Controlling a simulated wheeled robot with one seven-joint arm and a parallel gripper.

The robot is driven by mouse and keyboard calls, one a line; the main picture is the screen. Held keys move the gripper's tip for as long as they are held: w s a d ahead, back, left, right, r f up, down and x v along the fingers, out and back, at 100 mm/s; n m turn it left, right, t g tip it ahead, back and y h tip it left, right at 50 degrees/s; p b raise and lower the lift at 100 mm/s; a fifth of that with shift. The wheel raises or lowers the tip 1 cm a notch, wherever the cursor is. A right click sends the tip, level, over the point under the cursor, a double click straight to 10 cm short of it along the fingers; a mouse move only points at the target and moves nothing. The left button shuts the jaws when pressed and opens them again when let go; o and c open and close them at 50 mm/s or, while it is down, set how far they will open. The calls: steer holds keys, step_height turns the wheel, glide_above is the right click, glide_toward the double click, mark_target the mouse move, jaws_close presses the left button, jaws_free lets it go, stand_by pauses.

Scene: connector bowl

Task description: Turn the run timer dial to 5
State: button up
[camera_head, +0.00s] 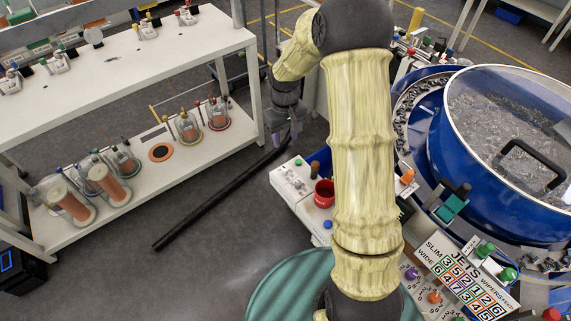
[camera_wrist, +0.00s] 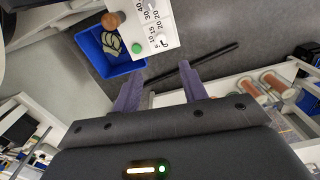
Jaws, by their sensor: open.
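A white control panel (camera_wrist: 148,30) with printed numbers, among them 10, 15, 30 and 40, shows at the top of the wrist view. It carries a brown round knob (camera_wrist: 113,20), a green button (camera_wrist: 137,48) and a small pale control by the numbers. I cannot tell for certain which one is the run timer dial, or its setting. My gripper (camera_wrist: 160,75) is open and empty, its purple fingers apart and below the panel in the picture. In the head view my gripper (camera_head: 288,132) hangs left of the machine, above the floor.
A blue bin (camera_wrist: 105,60) lies beside the panel in the wrist view. The blue bowl feeder (camera_head: 500,190) with a clear lid stands at the right. A white shelf (camera_head: 130,200) stands left; a black bar (camera_head: 215,205) crosses open floor.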

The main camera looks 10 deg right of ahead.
mark_target(285, 168)
step_height(285, 168, down, 15)
steer(key=p, duration=0.2)
steer(key=shift+s+r+p, duration=0.1)
steer(key=shift+r+p, duration=0.1)
steer(key=shift+p, duration=0.2)
steer(key=shift+a, duration=0.1)
jaws_close()
